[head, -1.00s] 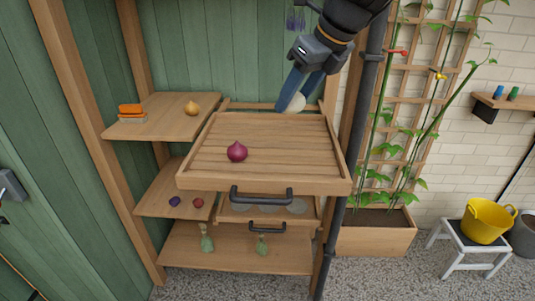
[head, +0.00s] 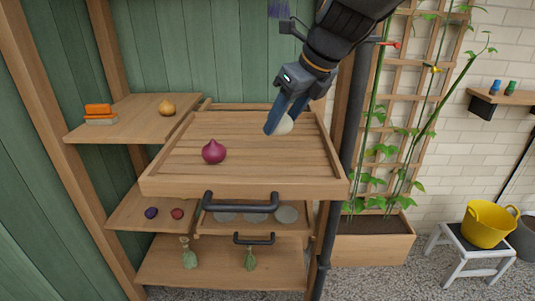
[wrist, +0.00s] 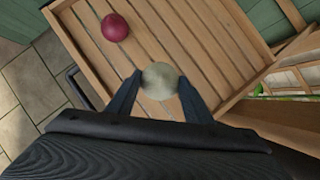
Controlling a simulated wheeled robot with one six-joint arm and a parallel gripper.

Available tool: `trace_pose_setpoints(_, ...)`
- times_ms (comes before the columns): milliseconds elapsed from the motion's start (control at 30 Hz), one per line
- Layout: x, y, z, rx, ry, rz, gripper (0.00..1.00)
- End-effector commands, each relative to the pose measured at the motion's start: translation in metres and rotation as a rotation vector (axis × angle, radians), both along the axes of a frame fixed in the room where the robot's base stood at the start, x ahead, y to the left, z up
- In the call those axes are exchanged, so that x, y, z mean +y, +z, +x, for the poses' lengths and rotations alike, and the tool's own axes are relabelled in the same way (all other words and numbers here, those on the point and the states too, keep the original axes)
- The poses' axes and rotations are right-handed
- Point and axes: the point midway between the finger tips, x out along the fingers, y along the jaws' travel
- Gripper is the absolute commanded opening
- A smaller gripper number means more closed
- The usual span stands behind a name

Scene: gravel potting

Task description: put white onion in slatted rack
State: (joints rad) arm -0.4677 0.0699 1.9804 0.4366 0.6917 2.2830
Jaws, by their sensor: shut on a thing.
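The white onion (head: 285,124) is held between the fingers of my gripper (head: 277,122). In the wrist view the pale onion (wrist: 159,80) sits between the two blue fingertips (wrist: 158,88). It is over the right part of the slatted rack (head: 240,178), a wooden pull-out tray with a raised rim and a dark front handle. I cannot tell whether the onion touches the slats. A red onion (head: 213,151) rests on the rack's slats, left of my gripper, and also shows in the wrist view (wrist: 115,27).
A yellow onion (head: 166,107) and orange-topped blocks (head: 99,113) lie on the upper left shelf. Below the rack is a second drawer (head: 256,222) with round grey items. A dark pipe (head: 345,150) stands close at the right. The slats between the onions are clear.

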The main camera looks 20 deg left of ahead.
Motion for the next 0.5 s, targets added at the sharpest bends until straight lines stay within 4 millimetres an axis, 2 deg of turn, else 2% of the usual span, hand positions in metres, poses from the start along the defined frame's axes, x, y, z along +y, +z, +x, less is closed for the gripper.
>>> trace_pose_setpoints(133,0.0,-0.026,0.0,0.002,0.0,-0.001,0.22)
trace_pose_setpoints(367,-0.001,-0.043,0.001,0.0,-0.002,0.0,0.22)
trace_pose_setpoints(500,-0.002,-0.062,0.001,0.002,-0.005,-0.001,0.22)
